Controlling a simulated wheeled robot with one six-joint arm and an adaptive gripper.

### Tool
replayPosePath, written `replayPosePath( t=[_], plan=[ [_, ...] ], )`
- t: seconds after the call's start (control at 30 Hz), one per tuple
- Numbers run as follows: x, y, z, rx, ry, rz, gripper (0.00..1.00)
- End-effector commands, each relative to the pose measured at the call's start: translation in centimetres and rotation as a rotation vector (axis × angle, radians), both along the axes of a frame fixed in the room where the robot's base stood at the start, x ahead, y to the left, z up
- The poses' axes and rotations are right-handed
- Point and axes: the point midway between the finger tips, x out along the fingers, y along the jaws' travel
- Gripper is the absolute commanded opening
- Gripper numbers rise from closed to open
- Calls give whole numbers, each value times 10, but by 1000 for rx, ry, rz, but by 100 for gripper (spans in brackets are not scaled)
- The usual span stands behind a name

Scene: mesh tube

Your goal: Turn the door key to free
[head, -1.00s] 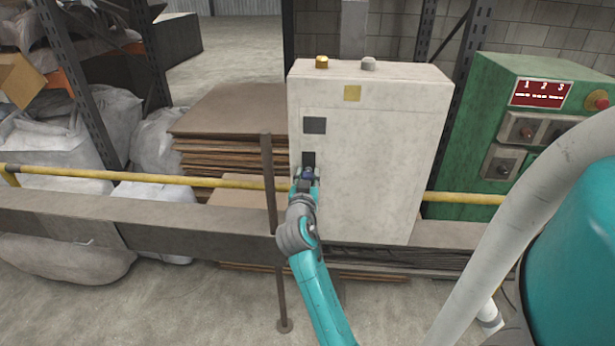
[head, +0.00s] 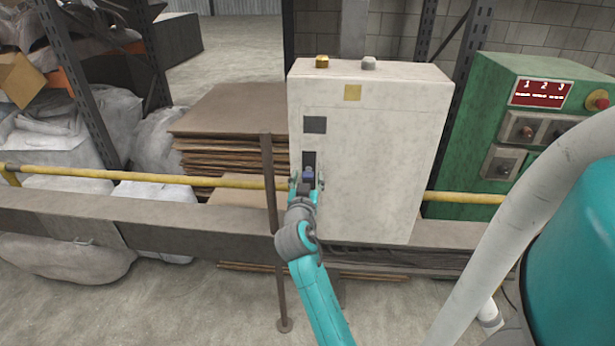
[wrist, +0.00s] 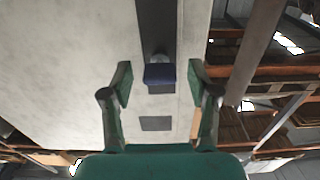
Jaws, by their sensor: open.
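The key shows in the wrist view as a dark blue block (wrist: 159,74) on a grey round stem, set on a dark plate (wrist: 156,25) on the cabinet face. In the head view the blue key (head: 308,174) is small, just beyond my gripper (head: 307,184). In the wrist view my gripper (wrist: 160,88) is open, one green finger on each side of the key, with clear gaps to both. The key's exact angle and any lettering on the plate are too small to tell.
The pale cabinet (head: 385,150) carries a dark square (head: 315,125), a yellow square and two knobs on top. A thin dark post (head: 270,230) stands close left of my gripper. A yellow rail (head: 130,178) runs behind. A green control box (head: 470,140) stands at right.

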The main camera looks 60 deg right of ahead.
Motion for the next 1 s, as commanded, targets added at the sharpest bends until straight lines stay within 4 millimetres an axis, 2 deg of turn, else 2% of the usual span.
replayPosePath(
  t=[0.3, 0.5, 0.7, 1.0],
  plan=[
    [-23, 58, -1, 0, 2, 5, 60],
    [-34, 86, -1, 0, 2, 4, 60],
    [-40, 98, 0, 0, 0, 2, 60],
    [-40, 98, 0, 0, 0, 1, 60]
  ],
)
